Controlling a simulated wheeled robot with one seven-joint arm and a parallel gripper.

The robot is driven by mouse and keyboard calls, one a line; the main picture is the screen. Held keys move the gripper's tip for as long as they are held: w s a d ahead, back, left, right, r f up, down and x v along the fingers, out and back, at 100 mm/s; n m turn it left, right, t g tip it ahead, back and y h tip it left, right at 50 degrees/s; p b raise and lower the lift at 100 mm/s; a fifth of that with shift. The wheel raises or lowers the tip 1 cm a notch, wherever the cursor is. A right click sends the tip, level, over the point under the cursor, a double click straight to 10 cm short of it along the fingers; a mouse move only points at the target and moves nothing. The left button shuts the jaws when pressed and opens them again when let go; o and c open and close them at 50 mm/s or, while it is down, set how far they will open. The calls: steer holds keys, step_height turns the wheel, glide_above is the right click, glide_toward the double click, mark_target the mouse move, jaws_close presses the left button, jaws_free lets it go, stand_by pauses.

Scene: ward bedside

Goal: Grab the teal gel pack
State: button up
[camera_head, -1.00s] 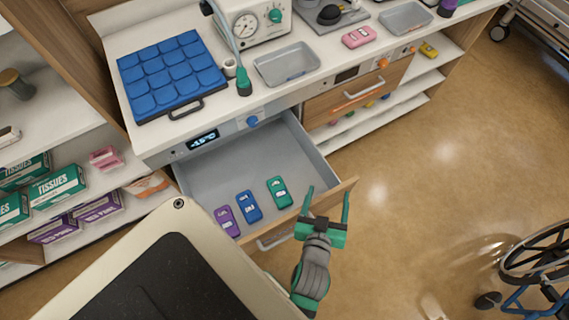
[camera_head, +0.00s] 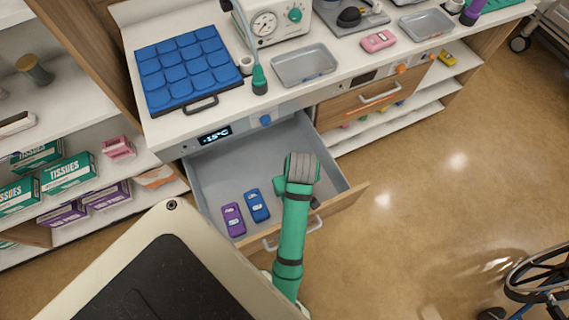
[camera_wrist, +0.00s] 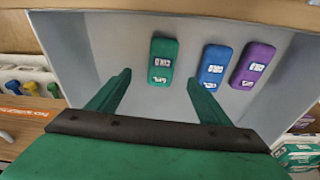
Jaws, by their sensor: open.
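The teal gel pack (camera_wrist: 162,62) lies flat in the open drawer. In the wrist view it shows ahead of my gripper (camera_wrist: 160,78), between the lines of the two fingers. The fingers are open and spread wider than the pack, with nothing held. In the head view my green and grey arm (camera_head: 293,225) reaches over the drawer front and covers most or all of the teal pack and the fingertips. A blue pack (camera_head: 257,205) lies beside it, also in the wrist view (camera_wrist: 211,67). A purple pack (camera_head: 233,219) lies beyond the blue one, also in the wrist view (camera_wrist: 252,65).
The drawer (camera_head: 225,170) is pulled out below the counter; its back part is bare. The drawer front with its handle (camera_head: 288,234) is close under my arm. The counter holds a blue padded tray (camera_head: 181,68), a metal tray (camera_head: 304,64) and a gauge device.

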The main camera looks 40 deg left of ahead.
steer(key=f, duration=0.2)
steer(key=a+f, duration=0.1)
steer(key=f, duration=0.2)
steer(key=shift+f, duration=0.15)
steer(key=shift+w+a+f, duration=0.15)
steer(key=shift+a+f, duration=0.1)
steer(key=shift+f, duration=0.6)
steer(key=shift+w+a+f, duration=0.1)
steer(key=shift+a+f, duration=0.1)
steer(key=shift+f, duration=0.65)
steer(key=shift+w+a+f, duration=0.15)
steer(key=shift+a+f, duration=0.1)
steer(key=shift+f, duration=0.6)
steer(key=c, duration=1.3)
